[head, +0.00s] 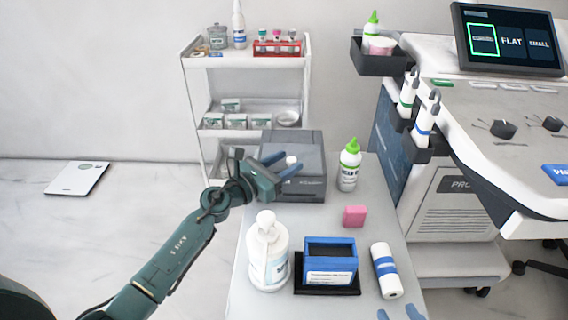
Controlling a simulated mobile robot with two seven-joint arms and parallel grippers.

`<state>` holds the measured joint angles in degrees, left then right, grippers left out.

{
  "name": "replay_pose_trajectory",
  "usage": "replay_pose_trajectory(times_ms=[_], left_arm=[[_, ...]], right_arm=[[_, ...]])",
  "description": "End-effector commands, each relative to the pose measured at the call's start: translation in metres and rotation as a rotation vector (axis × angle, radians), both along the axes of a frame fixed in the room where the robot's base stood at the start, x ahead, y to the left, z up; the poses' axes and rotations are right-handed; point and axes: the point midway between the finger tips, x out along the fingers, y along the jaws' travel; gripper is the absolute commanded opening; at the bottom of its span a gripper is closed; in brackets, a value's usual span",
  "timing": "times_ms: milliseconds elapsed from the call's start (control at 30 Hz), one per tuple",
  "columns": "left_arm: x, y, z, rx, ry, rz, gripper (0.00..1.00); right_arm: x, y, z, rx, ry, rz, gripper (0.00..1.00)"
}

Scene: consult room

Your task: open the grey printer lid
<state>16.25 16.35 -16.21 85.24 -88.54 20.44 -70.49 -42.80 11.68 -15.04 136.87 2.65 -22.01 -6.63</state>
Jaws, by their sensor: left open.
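The grey printer (312,185) stands at the back left of the grey cart top. Its darker grey lid (309,145) appears closed, but my gripper covers part of its left side. My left gripper (292,160) reaches in from the left with its blue fingers apart over the printer's left part. A small white round thing (292,162) shows between the fingertips; I cannot tell whether they touch it. My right gripper (399,314) shows only as two blue fingertips, apart, at the bottom edge over the cart's front right.
A green-capped bottle (349,168) stands right of the printer, with a pink block (354,216) in front. A white shelf cart (247,62) is behind; an ultrasound-like console (470,150) is right.

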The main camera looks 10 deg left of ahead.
Motion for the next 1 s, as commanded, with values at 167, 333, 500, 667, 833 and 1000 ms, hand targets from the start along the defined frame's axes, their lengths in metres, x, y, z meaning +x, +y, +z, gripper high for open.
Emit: replay_pose_trajectory(times_ms=[167, 333, 500, 667, 833, 1000], left_arm=[[-0.0003, -0.0001, 0.0, 0.0, 0.0, 0.0, 0.42], [-0.0004, 0.0, 0.0, 0.0, 0.0, 0.0, 0.28], [-0.0004, 0.0001, 0.0, 0.0, 0.0, 0.0, 0.14], [-0.0005, 0.0002, 0.0, 0.0, 0.0, 0.0, 0.01], [-0.0005, 0.0002, 0.0, 0.0, 0.0, 0.0, 0.0], [-0.0005, 0.0002, 0.0007, -0.001, 0.002, 0.0, 0.0]], right_arm=[[-0.0001, 0.0006, -0.0001, 0.0, 0.0, 0.001, 0.36], [-0.0002, 0.001, -0.0001, 0.001, 0.0, 0.002, 0.36], [-0.0002, 0.0011, 0.0, 0.001, 0.0, 0.002, 0.36], [-0.0002, 0.0012, 0.0001, 0.001, 0.0, 0.003, 0.36], [-0.0001, 0.0012, 0.0001, 0.001, 0.0, 0.003, 0.36], [0.0, 0.0011, 0.0014, 0.002, 0.0, 0.002, 0.36]])
